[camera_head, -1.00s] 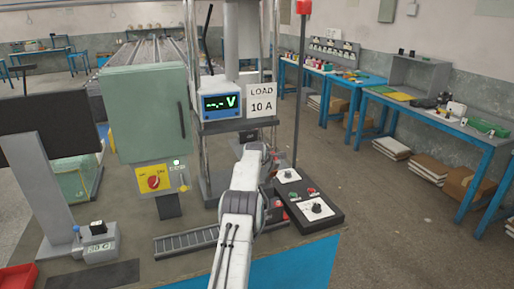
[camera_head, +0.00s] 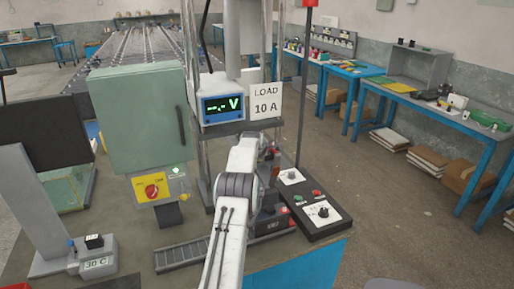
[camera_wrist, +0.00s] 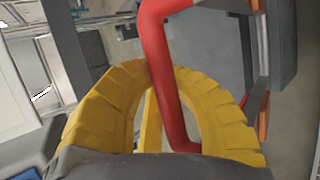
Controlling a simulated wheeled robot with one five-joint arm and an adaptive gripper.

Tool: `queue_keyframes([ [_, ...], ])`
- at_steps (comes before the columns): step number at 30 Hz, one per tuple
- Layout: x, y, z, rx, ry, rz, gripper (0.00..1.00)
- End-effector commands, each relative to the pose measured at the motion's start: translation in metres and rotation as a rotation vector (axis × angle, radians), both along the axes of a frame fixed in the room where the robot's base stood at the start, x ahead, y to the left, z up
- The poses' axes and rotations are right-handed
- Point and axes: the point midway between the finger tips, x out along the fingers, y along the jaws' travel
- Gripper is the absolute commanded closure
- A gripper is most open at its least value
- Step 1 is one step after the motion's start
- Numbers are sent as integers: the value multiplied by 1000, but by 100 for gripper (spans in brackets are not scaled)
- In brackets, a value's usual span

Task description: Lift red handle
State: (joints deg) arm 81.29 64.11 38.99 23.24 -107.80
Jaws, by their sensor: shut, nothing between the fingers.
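A red handle (camera_wrist: 168,50), a bent round bar, runs down the middle of the wrist view from the top edge. My gripper (camera_wrist: 147,70) shows there as two yellow ribbed fingers, brought together at the tips into a loop, with nothing held between them. The red bar crosses near the fingertips, and its lower part shows against the inside of the loop. I cannot tell whether it touches the fingers. In the head view my white arm reaches towards the load stand, and the gripper and handle are not clear there.
A black control box (camera_head: 318,215) is close on the right. Open floor lies further right.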

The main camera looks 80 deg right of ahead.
Motion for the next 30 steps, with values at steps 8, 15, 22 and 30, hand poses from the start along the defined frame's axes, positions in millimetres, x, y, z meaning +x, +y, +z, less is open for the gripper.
queue_keyframes([
  [8, -1, -1, 11, -6, 7, 4, 100],
  [15, -2, -2, 14, -13, 7, 3, 100],
  [22, -3, -2, 14, -12, 7, 2, 80],
  [30, -3, -1, 10, -5, 7, 2, 56],
])
